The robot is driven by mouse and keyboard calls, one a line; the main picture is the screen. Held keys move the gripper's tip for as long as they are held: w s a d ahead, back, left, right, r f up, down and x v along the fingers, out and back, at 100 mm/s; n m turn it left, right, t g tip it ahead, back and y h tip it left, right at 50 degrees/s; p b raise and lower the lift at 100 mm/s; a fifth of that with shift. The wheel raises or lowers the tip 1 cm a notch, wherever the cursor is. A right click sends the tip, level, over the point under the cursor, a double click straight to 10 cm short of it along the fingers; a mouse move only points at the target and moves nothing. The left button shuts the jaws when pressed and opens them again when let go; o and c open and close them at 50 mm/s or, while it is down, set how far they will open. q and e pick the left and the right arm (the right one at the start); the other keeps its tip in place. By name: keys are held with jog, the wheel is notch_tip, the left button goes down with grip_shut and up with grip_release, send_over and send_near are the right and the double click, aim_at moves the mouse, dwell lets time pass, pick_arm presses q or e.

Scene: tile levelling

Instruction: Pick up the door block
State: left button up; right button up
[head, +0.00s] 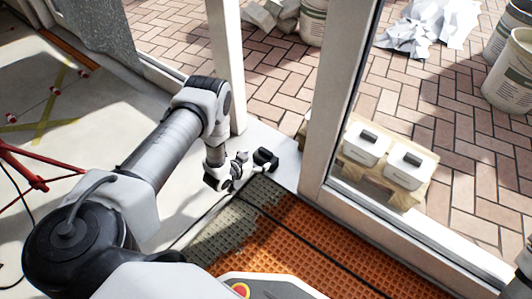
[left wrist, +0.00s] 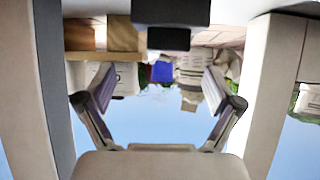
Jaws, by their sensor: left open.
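A small black block (head: 265,158), which looks like the door block, sits on the pale threshold by the door opening. In the left wrist view, which is upside down, a black block (left wrist: 170,12) shows at the top centre, beyond the fingers. My left gripper (head: 238,170) is low by the doorway, just left of the block, pointing at it. Its two fingers (left wrist: 158,92) are spread, with nothing gripped between them. In the head view I cannot tell whether a fingertip touches the block. My right gripper is not in view.
A white door post (head: 226,65) and a framed glass door (head: 335,100) stand close around my left gripper. Orange waffle matting (head: 300,245), partly covered in grey, lies in front. Outside, white containers (head: 408,165) sit on a pallet on brick paving. A red tripod leg (head: 35,180) is at left.

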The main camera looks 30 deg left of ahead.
aim_at(265, 152)
pick_arm(q)
jog(key=b+x, duration=0.4)
jog(key=x, duration=0.1)
jog(key=a+b+x, duration=0.1)
jog(key=x, duration=0.2)
jog(key=shift+w+a+b, duration=0.1)
jog(key=shift+w+b, duration=0.2)
jog(key=shift+b, duration=0.1)
jog(key=shift+w+r, duration=0.1)
jog(key=shift+r, duration=0.1)
grip_shut()
